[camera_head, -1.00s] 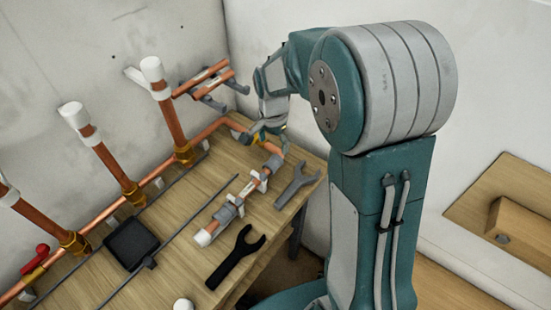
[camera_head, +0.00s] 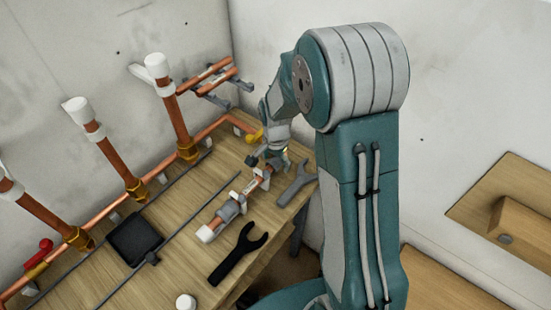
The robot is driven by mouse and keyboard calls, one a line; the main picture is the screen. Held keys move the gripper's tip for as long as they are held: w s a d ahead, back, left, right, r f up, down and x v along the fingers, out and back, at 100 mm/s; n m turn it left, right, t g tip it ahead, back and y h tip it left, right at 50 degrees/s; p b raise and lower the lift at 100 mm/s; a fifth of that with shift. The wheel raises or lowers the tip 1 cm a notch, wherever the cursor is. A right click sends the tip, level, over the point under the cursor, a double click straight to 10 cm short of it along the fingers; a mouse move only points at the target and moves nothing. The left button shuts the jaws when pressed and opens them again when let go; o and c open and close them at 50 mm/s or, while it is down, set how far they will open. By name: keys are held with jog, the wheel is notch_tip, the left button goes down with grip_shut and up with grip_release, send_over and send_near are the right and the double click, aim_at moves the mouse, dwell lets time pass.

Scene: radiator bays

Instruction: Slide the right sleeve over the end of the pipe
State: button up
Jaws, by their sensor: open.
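A short copper pipe (camera_head: 252,187) lies in holders on the wooden bench, running from lower left to upper right. A grey sleeve (camera_head: 229,210) sits around it near its lower-left end, by a white end piece (camera_head: 206,233). My gripper (camera_head: 268,164) is open and low over the upper-right end of the pipe. It hides most of that end, including the spot of the right grey sleeve. I cannot tell whether the fingers touch the sleeve or stand apart from it.
A grey wrench (camera_head: 297,184) and a black wrench (camera_head: 238,253) lie right of the pipe. A black tray (camera_head: 133,240) and a thin dark rod (camera_head: 186,233) lie to its left. Upright copper pipes with white caps (camera_head: 157,66) and a rack with short pipes (camera_head: 208,78) stand behind.

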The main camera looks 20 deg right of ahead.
jog(key=c, duration=1)
jog(key=shift+s+a, duration=0.8)
jog(key=shift+a, duration=0.2)
jog(key=o, duration=1)
jog(key=shift+a, duration=0.1)
notch_tip(320, 180, up, 7)
